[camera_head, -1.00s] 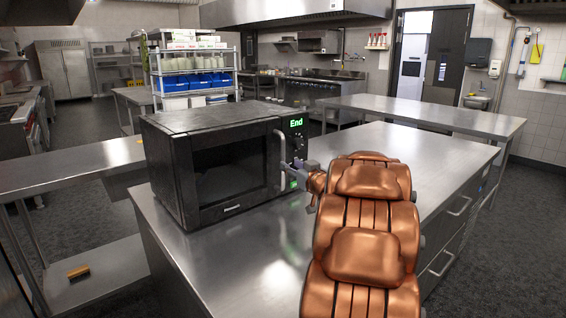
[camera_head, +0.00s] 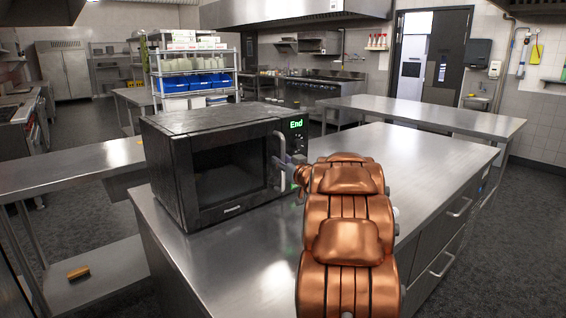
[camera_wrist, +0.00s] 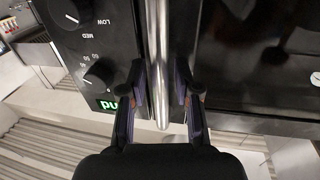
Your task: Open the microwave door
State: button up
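The black microwave (camera_head: 185,165) stands on the steel counter, with "End" lit in green on its panel. Its door (camera_head: 225,172), with a dark window, seems slightly off the panel at the handle side, though the gap is hard to make out. The vertical metal door handle (camera_head: 279,150) is on the door's right side. My gripper (camera_head: 291,166) is at the handle, partly hidden by my copper arm. In the wrist view the fingers of my gripper (camera_wrist: 161,88) are closed in on both sides of the handle (camera_wrist: 160,40), next to the knobs (camera_wrist: 98,73).
The steel counter (camera_head: 405,165) is clear to the right of the microwave, and its top is bare in front. A steel table (camera_head: 75,165) stands at the left. Another long table (camera_head: 430,114) is behind at the right. A shelf rack (camera_head: 195,75) stands behind the microwave.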

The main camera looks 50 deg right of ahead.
grip_shut()
jog(key=shift+s, duration=0.1)
dwell(0.4)
